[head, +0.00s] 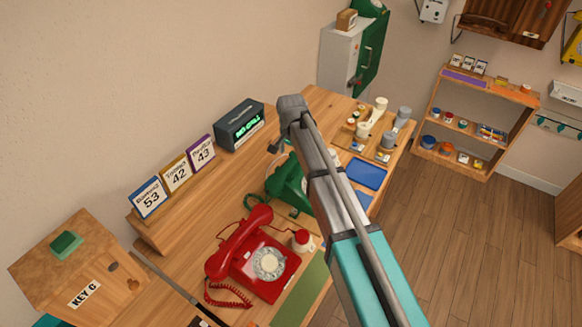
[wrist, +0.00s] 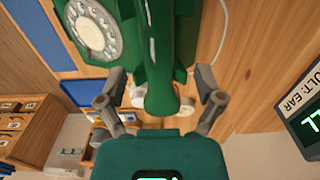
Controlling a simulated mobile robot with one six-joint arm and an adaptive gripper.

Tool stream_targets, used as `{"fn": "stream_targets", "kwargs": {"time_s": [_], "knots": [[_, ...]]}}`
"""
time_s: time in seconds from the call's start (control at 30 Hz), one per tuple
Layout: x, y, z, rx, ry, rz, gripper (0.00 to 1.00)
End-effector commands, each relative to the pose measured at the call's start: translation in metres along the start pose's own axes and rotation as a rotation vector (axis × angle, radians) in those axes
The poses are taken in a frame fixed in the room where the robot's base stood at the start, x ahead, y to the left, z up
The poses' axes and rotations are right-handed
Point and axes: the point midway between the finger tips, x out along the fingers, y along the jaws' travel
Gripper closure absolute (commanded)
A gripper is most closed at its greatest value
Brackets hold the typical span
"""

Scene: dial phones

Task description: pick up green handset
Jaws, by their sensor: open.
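The green phone (head: 287,185) stands on the wooden desk, partly hidden behind my arm in the head view. Its pale dial (wrist: 93,28) shows in the wrist view. The green handset (wrist: 165,50) runs down the middle of the wrist view, its near end closest to my wrist. My gripper (wrist: 161,80) is open, with one finger on each side of the handset's near end. Gaps show between both fingers and the handset. In the head view my gripper (head: 277,147) is at the green phone's far side, mostly hidden by my arm.
A red phone (head: 260,257) with its handset on stands nearer on the desk. A dark display box (head: 239,124) stands behind, left of my gripper; number cards (head: 176,174) stand left of it. A tray with cups (head: 365,135) and a blue mat (head: 367,173) lie to the right.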

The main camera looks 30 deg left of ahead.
Motion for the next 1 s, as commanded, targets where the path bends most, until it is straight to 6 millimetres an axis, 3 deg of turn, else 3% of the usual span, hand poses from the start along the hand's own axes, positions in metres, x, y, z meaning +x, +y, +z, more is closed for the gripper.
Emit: {"fn": "stream_targets", "kwargs": {"time_s": [0.43,1.0], "knots": [[0.006,0.001,0.000,0.000,0.000,0.000,0.14],[0.047,0.002,-0.002,0.000,0.000,0.000,0.14]]}}
